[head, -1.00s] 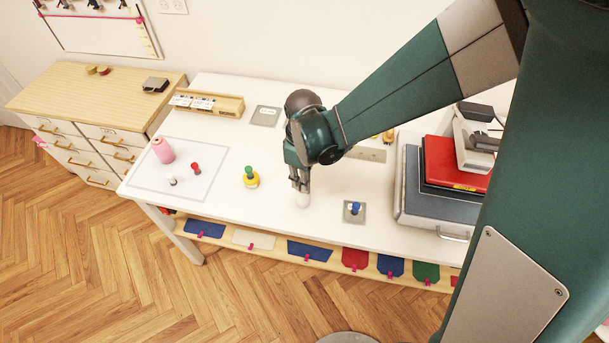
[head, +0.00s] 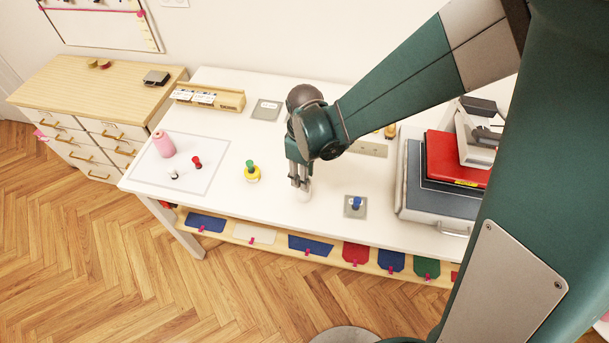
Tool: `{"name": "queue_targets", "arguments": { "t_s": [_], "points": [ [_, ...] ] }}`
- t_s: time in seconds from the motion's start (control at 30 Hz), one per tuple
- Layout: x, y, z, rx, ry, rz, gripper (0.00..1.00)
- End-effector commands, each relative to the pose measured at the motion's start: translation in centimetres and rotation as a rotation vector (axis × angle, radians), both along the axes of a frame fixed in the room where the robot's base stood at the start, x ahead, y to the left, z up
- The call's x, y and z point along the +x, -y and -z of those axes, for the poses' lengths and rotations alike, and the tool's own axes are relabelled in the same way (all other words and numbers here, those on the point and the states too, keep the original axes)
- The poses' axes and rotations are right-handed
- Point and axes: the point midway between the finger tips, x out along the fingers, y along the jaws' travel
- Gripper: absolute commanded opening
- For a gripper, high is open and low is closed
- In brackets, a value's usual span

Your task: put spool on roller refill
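My gripper (head: 300,184) points down over the middle of the white table. A small white cylindrical thing (head: 305,194), perhaps the roller refill, is at its fingertips. The fingers partly hide it, and I cannot tell whether they grip it or whether it touches the table. Several small spool-like things are in view. A white one (head: 174,175) and a red one (head: 197,161) are on the outlined mat at left. A green one (head: 250,163) stands on a round yellow piece (head: 253,176). A blue one (head: 357,202) is on a grey square plate (head: 348,212). I cannot tell which one the task means.
A pink thread cone (head: 163,144) stands on the mat (head: 205,181). A wooden box with cards (head: 226,101) and a grey plate (head: 267,109) lie at the back. A grey case (head: 421,206) with a red box (head: 456,160) stands at right. Bare tabletop lies left of my gripper.

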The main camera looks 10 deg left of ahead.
Motion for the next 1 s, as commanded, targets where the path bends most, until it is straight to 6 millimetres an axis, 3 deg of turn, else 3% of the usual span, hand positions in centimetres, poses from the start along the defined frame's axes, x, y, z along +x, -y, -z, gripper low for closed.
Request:
{"name": "queue_targets", "arguments": {
  "t_s": [0.37, 1.0],
  "points": [
    [0.0, 0.0, -1.5, 0.000, 0.000, 0.000, 0.29],
    [0.0, 0.0, -9.0, 0.000, 0.000, 0.000, 0.29]
  ]
}}
